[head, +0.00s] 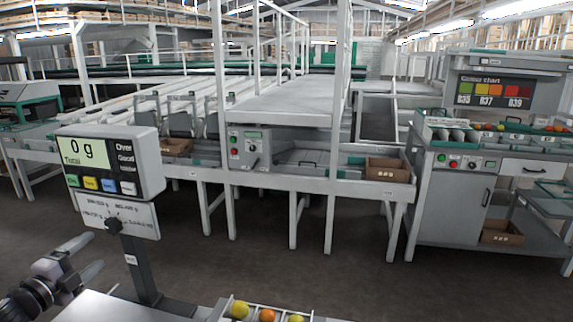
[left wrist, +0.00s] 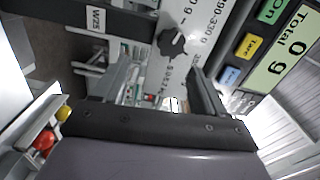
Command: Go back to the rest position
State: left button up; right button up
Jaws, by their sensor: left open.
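My left gripper (head: 94,252) is at the lower left of the head view, in front of and below the weighing display (head: 108,162). Its two fingers are apart with nothing between them. The display reads 0 g Total. My right gripper is not in either view.
The display stands on a dark post (head: 142,268) close to my left gripper. A divided tray (head: 222,308) with yellow and orange tomatoes lies at the bottom edge. A long grey bench with a control box (head: 250,150) stands beyond open floor (head: 300,265). A grading station (head: 450,205) is at right.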

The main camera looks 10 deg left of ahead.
pick_arm(q)
jog(key=s+d+f+n+g+y, duration=0.25)
jog(key=s+d+f+n, duration=0.35)
jog(key=d, duration=0.3)
jog(key=s+d+f+n+g+y, duration=0.1)
jog(key=s+d+f+n+g, duration=0.3)
jog(key=s+d+f, duration=0.35)
jog(key=s+d+n+g+h, duration=0.1)
jog(key=s+d+n+g, duration=0.25)
jog(key=s+d, duration=0.4)
jog(key=s+d+n+g+h, duration=0.25)
jog(key=s+d+g, duration=0.2)
jog(key=s, duration=0.65)
jog(key=w+d+f+t+h, duration=0.1)
jog(key=w+d+f+t, duration=0.2)
jog(key=w+f+t, duration=0.4)
notch_tip(320, 180, down, 3)
jog(key=shift+d, duration=0.25)
